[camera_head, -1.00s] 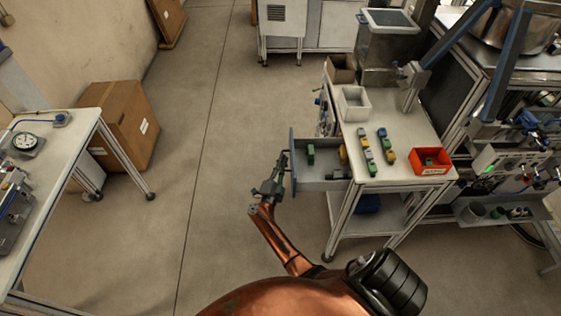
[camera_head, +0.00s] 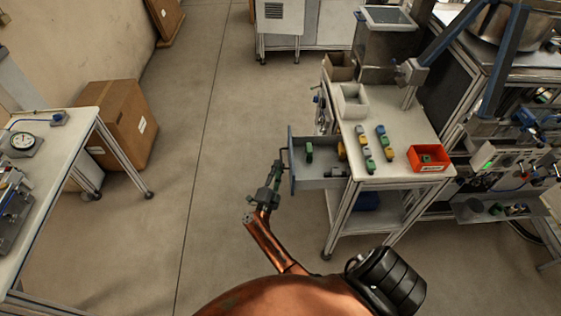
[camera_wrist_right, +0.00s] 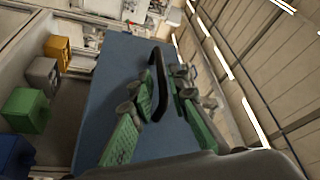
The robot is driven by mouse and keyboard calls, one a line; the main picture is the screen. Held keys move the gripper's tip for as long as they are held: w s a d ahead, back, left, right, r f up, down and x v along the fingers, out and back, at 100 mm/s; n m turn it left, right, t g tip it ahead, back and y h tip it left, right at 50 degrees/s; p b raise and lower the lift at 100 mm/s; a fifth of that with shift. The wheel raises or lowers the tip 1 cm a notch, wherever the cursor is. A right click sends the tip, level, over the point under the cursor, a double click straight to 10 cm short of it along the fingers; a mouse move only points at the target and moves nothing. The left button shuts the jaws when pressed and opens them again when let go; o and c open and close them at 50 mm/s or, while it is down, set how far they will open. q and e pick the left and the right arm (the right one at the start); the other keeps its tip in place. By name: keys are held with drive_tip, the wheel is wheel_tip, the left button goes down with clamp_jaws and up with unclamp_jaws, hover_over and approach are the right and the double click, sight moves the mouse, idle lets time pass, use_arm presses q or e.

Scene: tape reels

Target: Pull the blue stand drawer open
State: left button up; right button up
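The stand drawer (camera_head: 320,170) is pulled out to the left of the stand, with its blue front panel (camera_head: 291,172) facing my right gripper (camera_head: 277,172). The panel also shows large in the right wrist view (camera_wrist_right: 112,78). Its black bar handle (camera_head: 283,158) stands out from the panel and shows in the right wrist view (camera_wrist_right: 158,88). My right gripper is open in the wrist view (camera_wrist_right: 160,82); its green-padded fingers lie on either side of the handle in the picture, with visible gaps. My left gripper is not in view.
The drawer holds green (camera_head: 309,152), yellow (camera_head: 342,151) and other blocks. The stand top (camera_head: 400,120) carries small coloured blocks, a red bin (camera_head: 428,158) and a white bin (camera_head: 352,102). A table (camera_head: 70,150) and cardboard box (camera_head: 130,125) stand left. The floor between is clear.

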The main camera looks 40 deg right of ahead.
drive_tip(key=v, duration=0.3)
drive_tip(key=shift+s+a, duration=0.15)
drive_tip(key=shift+a, duration=0.1)
drive_tip(key=shift+f, duration=0.1)
drive_tip(key=s+a+f+n+t+y, duration=0.1)
drive_tip(key=a+f+n+t+y, duration=0.15)
drive_tip(key=f+n+y, duration=0.45)
drive_tip(key=s+a+f+n+t+y, duration=0.1)
drive_tip(key=a+f+n+t+y, duration=0.25)
drive_tip(key=f, duration=0.65)
drive_tip(key=s+a+f+n+g+y, duration=0.3)
drive_tip(key=s+f+n, duration=0.1)
drive_tip(key=s+f, duration=0.4)
drive_tip(key=s+a+f+n+g+y, duration=0.35)
drive_tip(key=s+f, duration=0.25)
drive_tip(key=f, duration=0.4)
drive_tip(key=s+d+f+n+g, duration=0.1)
drive_tip(key=s+f, duration=0.4)
drive_tip(key=s, duration=0.8)
drive_tip(key=s+d+f+n+g, duration=0.1)
drive_tip(key=s+f+n+g, duration=0.2)
drive_tip(key=s, duration=1)
drive_tip(key=s+d+f+n+g, duration=0.1)
drive_tip(key=s+f+g, duration=0.5)
drive_tip(key=s, duration=0.8)
wheel_tip(320, 180, down, 2)
drive_tip(key=shift+f+n, duration=0.1)
drive_tip(key=shift+n, duration=0.6)
